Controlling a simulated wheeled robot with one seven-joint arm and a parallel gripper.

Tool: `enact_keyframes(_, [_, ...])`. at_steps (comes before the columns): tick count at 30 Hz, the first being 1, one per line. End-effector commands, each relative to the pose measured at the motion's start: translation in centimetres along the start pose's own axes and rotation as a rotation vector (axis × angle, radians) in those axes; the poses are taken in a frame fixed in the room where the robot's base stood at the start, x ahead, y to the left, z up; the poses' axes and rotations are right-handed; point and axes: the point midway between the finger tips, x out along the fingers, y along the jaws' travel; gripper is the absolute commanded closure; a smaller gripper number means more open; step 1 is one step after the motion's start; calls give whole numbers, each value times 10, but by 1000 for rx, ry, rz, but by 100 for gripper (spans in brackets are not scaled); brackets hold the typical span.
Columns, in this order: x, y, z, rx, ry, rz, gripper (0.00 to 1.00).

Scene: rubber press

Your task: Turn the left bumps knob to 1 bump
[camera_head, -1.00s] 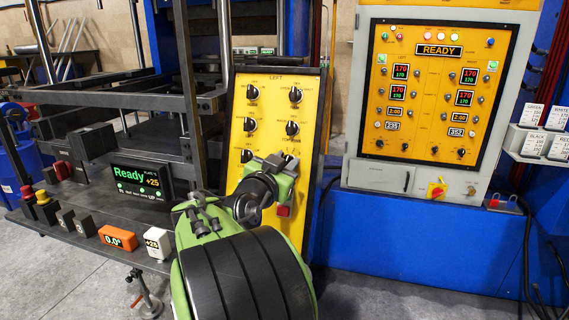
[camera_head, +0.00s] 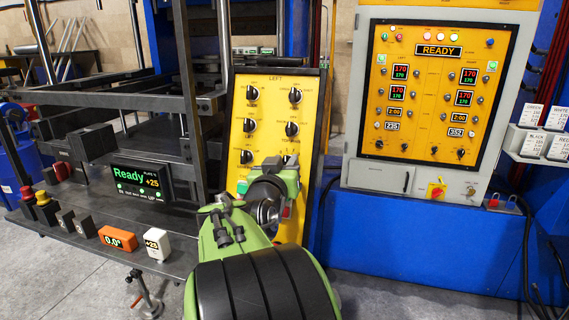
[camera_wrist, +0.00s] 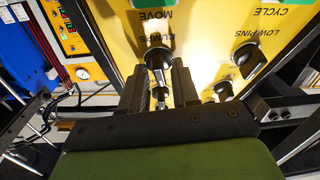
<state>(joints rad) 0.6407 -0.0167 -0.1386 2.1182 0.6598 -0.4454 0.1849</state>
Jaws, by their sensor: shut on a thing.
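The yellow LEFT control panel (camera_head: 240,170) stands left of centre in the head view, with black knobs in two columns. My gripper (camera_head: 284,178) is at its lower right part and hides the controls behind it. In the wrist view, which shows the panel upside down, my gripper (camera_wrist: 158,74) has its two dark fingers shut on the bumps knob (camera_wrist: 158,58), beside the BUMPS lettering. The knob's pointer direction and the scale around it are too small and covered to read.
A green button (camera_wrist: 150,24) is beyond the bumps knob. In the head view, a Ready display (camera_head: 137,182) stands on the left table and a larger control cabinet (camera_head: 435,100) is at the right.

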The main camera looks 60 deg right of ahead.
Motion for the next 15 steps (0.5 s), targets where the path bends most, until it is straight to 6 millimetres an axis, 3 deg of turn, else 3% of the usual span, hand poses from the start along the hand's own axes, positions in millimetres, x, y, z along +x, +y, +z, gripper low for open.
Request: enact_keyframes(15, [0, 0, 1, -119, -2, -45, 100])
